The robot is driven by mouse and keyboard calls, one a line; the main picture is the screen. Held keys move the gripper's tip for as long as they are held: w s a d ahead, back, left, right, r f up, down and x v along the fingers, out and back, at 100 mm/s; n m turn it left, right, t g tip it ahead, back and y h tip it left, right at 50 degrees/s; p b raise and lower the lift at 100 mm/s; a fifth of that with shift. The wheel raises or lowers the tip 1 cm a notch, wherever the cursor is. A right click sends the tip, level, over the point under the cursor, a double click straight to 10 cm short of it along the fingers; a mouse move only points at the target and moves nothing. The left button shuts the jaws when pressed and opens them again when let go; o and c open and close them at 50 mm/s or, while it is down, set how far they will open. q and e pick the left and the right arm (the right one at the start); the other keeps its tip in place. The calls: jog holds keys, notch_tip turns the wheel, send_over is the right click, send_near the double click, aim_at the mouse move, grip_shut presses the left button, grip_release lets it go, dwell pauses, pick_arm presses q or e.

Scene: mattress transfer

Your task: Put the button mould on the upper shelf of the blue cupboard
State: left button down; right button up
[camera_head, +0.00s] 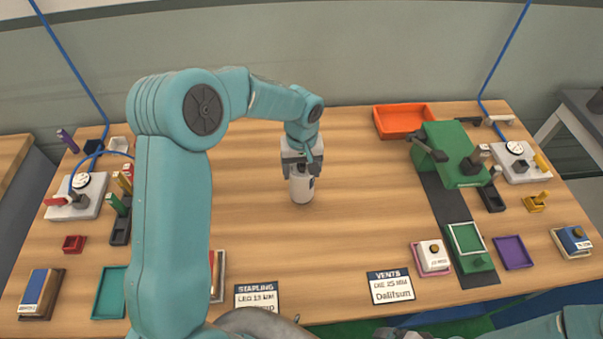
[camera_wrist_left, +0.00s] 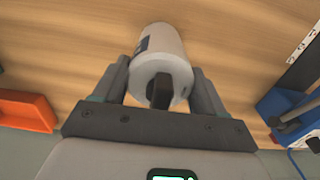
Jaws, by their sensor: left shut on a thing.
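My left gripper (camera_head: 302,165) reaches down over the middle of the bench. It is shut on a white cylinder (camera_head: 302,188) with a dark knob on its top and a dark label on its side. The cylinder is upright; I cannot tell if its base touches the wood. In the left wrist view the fingers of the left gripper (camera_wrist_left: 158,88) stand on either side of the cylinder (camera_wrist_left: 164,45). No printed name on it is readable. The blue cupboard does not show in either view. My right gripper cannot be made out; only parts of my arm show at the lower right.
The wooden bench (camera_head: 355,210) is clear around the cylinder. An orange tray (camera_head: 403,121) and a green press (camera_head: 452,155) stand to the right. A white knobbed block (camera_head: 432,254), a purple tray (camera_head: 513,252) and a Vents sign (camera_head: 391,287) lie nearer. Tools crowd the left end.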

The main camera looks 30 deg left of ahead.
pick_arm(q)
notch_tip(320, 180, down, 2)
jog(key=shift+f, duration=0.1)
jog(key=shift+w+f, duration=0.1)
jog(key=shift+f, duration=0.15)
jog(key=shift+f, duration=0.1)
jog(key=shift+c, duration=0.3)
grip_release()
jog(key=shift+s, duration=0.2)
